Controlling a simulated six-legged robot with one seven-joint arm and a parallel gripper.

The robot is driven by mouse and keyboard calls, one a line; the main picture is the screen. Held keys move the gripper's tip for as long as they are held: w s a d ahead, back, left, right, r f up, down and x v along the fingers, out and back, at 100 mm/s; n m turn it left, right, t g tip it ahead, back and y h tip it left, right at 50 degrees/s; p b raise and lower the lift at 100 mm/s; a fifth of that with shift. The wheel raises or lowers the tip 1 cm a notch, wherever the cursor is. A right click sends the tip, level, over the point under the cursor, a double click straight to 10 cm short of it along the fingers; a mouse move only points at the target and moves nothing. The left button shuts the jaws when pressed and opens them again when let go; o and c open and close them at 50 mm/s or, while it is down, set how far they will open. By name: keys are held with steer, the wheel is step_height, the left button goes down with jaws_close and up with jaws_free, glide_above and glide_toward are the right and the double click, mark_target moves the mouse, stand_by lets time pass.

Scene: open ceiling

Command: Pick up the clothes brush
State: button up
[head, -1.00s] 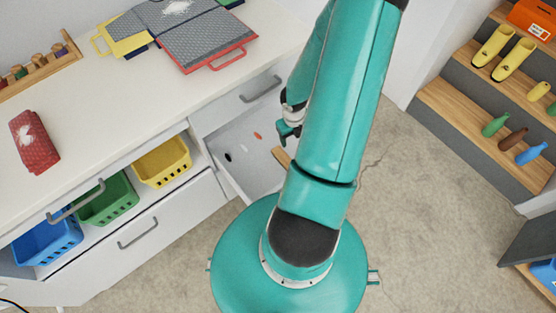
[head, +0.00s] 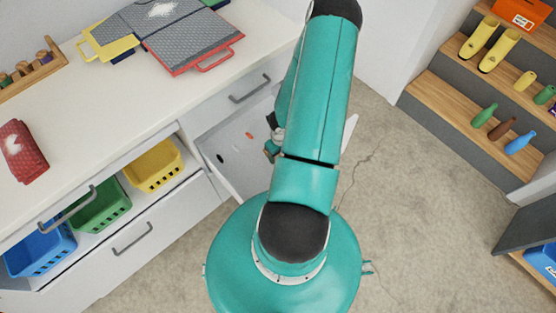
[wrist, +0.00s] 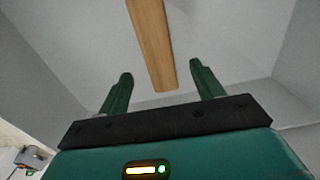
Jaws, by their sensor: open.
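In the wrist view a flat wooden strip (wrist: 153,42), which looks like the handle of the clothes brush, lies in the open drawer (wrist: 220,60). Its near end sits ahead of and between my two fingers; its far end runs out of the picture, so no bristles show. My gripper (wrist: 163,85) is open, with green fingers apart and nothing between them. In the head view my gripper (head: 272,150) is over the open drawer, partly behind my arm, and the brush is hidden there.
The drawer's walls rise close around my gripper. Small dark, white and red items (head: 249,134) lie in the drawer. A white counter (head: 100,110) with folded cloths (head: 190,40) stands above, and yellow (head: 153,165), green and blue baskets sit below. Wooden steps with bottles stand right.

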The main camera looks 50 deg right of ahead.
steer(key=shift+w+f, duration=0.15)
steer(key=shift+f, duration=2.3)
steer(key=c, duration=1.1)
step_height(320, 180, up, 10)
steer(key=o, duration=0.4)
steer(key=shift+c, duration=1.4)
steer(key=shift+w, duration=0.1)
